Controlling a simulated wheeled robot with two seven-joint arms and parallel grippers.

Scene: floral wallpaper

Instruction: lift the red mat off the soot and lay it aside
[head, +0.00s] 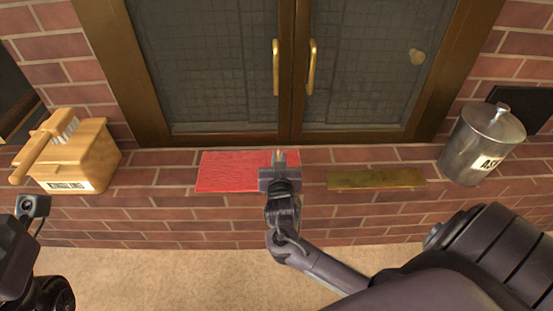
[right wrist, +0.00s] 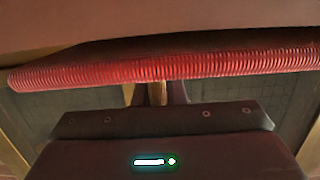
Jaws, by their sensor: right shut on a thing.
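The red mat (head: 228,172) shows as a flat red rectangle at the brick hearth, in front of the fireplace doors. My right gripper (head: 279,157) is at its right end and shut on it. In the right wrist view, the mat (right wrist: 100,72) spans the picture as a ribbed red band, with the fingers (right wrist: 157,93) at its middle. I cannot tell how far the mat is off the hearth. No soot shows; whatever is under the mat is hidden. Part of my left arm shows at the lower left, but its fingers do not.
A brass plate (head: 375,179) lies on the hearth to the right of the mat. A wooden box (head: 72,163) with a brush on it stands at the left. A lidded metal ash bin (head: 478,146) stands at the right. The glass doors (head: 215,70) are closed behind.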

